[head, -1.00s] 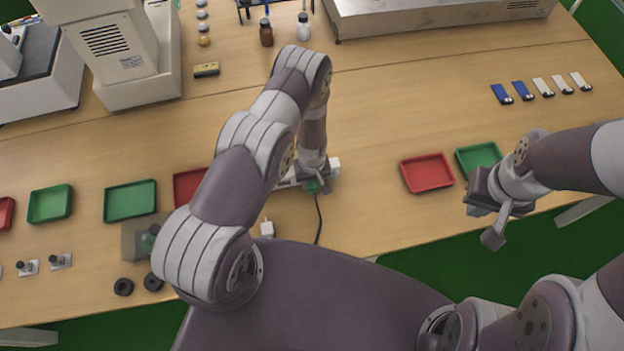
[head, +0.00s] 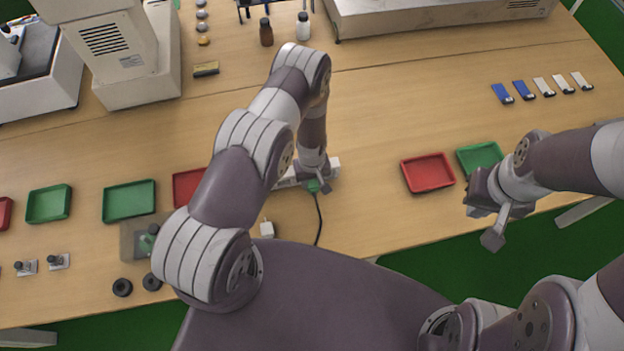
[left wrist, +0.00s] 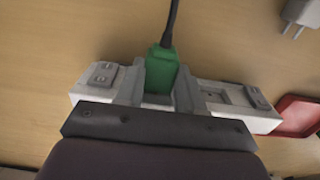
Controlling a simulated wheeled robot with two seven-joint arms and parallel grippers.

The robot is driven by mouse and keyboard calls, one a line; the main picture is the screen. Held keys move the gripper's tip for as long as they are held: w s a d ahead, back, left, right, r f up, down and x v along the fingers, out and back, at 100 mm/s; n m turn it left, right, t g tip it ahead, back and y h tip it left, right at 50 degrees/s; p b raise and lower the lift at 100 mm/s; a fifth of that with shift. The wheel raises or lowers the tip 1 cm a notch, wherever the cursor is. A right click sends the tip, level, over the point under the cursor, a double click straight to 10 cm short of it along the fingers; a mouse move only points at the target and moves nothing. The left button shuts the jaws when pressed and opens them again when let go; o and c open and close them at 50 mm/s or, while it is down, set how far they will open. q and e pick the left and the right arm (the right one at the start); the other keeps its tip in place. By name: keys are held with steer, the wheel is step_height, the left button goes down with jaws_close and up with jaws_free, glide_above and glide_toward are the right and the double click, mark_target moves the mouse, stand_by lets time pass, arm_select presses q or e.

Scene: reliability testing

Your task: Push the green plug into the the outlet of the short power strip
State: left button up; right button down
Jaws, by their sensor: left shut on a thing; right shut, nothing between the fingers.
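The green plug (left wrist: 161,72) is between the fingers of my left gripper (left wrist: 158,90), with its black cord (left wrist: 172,22) running away at the top of the left wrist view. In the head view the green plug (head: 314,186) shows just below my left gripper (head: 316,178). The short white power strip (left wrist: 236,98) lies under the plug and fingers, with a switch at one end. The plug is at the strip; whether its prongs are in an outlet is hidden. My right gripper (head: 490,215) is shut and empty, near the table's front edge at the right.
A white charger (head: 267,229) lies left of the cord. Red trays (head: 427,173) and green trays (head: 130,201) stand on both sides. A clear box and black rings are at the lower left.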

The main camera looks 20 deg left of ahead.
arm_select(q)
steer(key=shift+w+a+b, duration=0.2)
steer(key=shift+w+b, duration=0.1)
steer(key=shift+w, duration=0.15)
stand_by(0.4)
steer(key=o, duration=1.2)
steer(key=shift+r, duration=0.1)
